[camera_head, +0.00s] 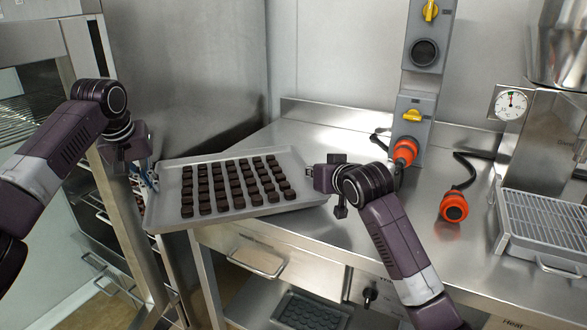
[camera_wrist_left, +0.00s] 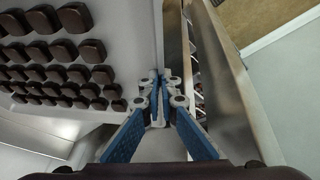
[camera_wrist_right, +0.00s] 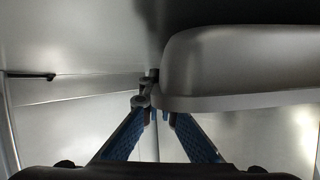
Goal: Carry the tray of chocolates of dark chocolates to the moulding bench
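The tray of chocolates (camera_head: 300,198) is a grey metal tray with rows of dark chocolates (camera_head: 233,185). It hangs level or nearly so over the left corner of a steel bench (camera_head: 330,225), its left part out past the bench. My left gripper (camera_head: 152,180) is at the tray's left end; in the left wrist view its blue fingers (camera_wrist_left: 158,95) close on the rim beside the chocolates. My right gripper (camera_head: 312,173) is at the right end; in the right wrist view its fingers (camera_wrist_right: 155,95) meet at the tray's rim (camera_wrist_right: 240,100). Whether the tray touches the bench is unclear.
A grey control post (camera_head: 412,115) stands behind. A machine with a grille (camera_head: 545,225) and gauge (camera_head: 510,104) is at right. A rack (camera_head: 110,245) with shelves stands close at left.

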